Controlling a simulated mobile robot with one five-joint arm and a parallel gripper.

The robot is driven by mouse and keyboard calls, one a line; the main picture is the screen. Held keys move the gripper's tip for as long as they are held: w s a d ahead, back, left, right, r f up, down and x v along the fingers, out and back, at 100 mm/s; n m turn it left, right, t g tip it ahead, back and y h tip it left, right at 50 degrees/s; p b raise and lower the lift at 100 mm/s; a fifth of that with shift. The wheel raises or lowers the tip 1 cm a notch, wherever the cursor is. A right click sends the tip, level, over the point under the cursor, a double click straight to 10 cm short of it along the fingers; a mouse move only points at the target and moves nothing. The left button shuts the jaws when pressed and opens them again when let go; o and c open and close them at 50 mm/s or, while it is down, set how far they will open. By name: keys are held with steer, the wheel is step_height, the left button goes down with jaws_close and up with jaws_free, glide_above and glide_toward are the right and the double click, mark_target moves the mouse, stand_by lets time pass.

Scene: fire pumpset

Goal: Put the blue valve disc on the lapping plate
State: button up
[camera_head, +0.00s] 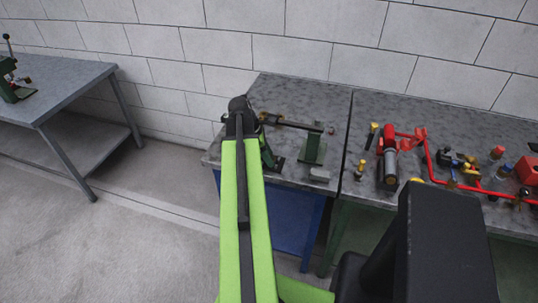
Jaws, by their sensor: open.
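My green arm (241,200) reaches up from the bottom centre to a dark joint (240,112) over the left end of the near bench. My gripper cannot be made out; its fingers are hidden beyond that joint. I cannot pick out the blue valve disc for certain. Small blue spots show among the parts on the right bench, too small to identify. I cannot identify the lapping plate for certain either. A small light grey block (320,174) lies near the front edge of the left bench.
A green stand (313,149) and a dark bar are on the left bench (297,92). Red pipework (429,160), a grey and red cylinder (389,164) and several small parts crowd the right bench. Another table (75,87) stands at far left, with open floor before it.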

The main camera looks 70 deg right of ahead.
steer(key=shift+w+r+p, duration=0.1)
steer(key=shift+r+p, duration=0.35)
steer(key=shift+r, duration=0.05)
steer(key=p+v, duration=1)
steer(key=v, duration=0.1)
steer(key=shift+w+r, duration=0.1)
steer(key=shift+w, duration=0.05)
steer(key=w+a+f+m+t, duration=0.1)
steer(key=w+a+m+t, duration=0.15)
steer(key=w+a, duration=2.05)
steer(key=w+a+m+y, duration=0.1)
steer(key=w+a, duration=0.2)
steer(key=a, duration=1.3)
steer(key=w+a+m+t+y, duration=0.1)
steer(key=w+a, duration=0.3)
steer(key=a, duration=1.1)
steer(key=shift+a+f+m, duration=0.35)
steer(key=shift+a+f, duration=0.05)
